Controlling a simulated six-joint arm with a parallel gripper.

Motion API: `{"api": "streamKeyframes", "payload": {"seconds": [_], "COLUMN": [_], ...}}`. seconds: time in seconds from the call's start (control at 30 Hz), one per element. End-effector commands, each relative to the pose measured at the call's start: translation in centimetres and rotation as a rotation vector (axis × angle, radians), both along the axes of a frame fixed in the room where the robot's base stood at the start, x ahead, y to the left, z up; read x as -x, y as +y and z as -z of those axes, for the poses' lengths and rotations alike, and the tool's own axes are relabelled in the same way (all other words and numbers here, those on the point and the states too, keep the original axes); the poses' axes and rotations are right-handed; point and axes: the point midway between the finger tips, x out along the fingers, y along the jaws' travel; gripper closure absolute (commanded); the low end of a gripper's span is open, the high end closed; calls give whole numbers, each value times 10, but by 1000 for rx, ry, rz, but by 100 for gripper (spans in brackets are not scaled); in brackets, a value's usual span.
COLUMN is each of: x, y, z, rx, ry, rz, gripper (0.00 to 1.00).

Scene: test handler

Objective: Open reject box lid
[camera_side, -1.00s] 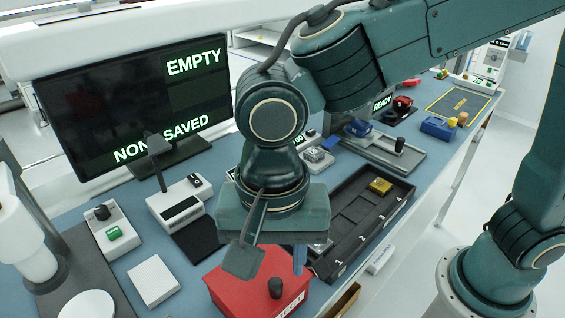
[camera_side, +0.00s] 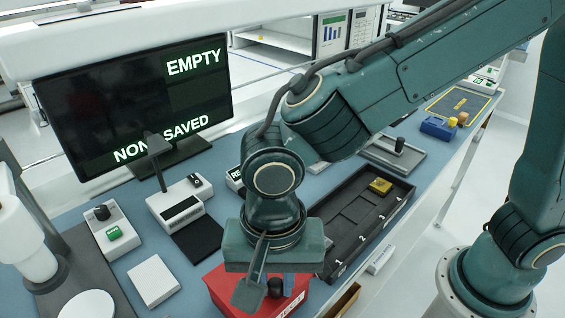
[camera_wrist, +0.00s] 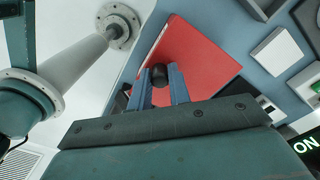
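The red reject box (camera_side: 222,289) stands at the front edge of the bench, its lid lying flat and shut, with a partly hidden white label on its front. A black knob (camera_side: 275,287) stands up from the lid. In the wrist view the red lid (camera_wrist: 197,52) fills the upper middle, with the knob (camera_wrist: 158,75) between the tips of my two blue fingers. My gripper (camera_wrist: 159,70) is open, with a finger on each side of the knob. I cannot tell whether either finger touches it. In the side view my wrist hides much of the lid.
A dark tray (camera_side: 335,262) with numbered slots and a yellow part (camera_side: 380,187) lies right of the box. A white square block (camera_side: 153,280) and a black pad (camera_side: 192,243) lie to the left. A monitor (camera_side: 135,95) stands behind.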

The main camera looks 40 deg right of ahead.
Motion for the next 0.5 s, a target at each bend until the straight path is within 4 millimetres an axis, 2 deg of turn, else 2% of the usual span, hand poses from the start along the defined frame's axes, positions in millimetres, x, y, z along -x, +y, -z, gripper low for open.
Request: {"api": "streamKeyframes", "payload": {"seconds": [0.5], "x": [-2], "y": [0], "z": [-3], "rx": [-1], "ry": [26], "rz": [1], "gripper": [100]}}
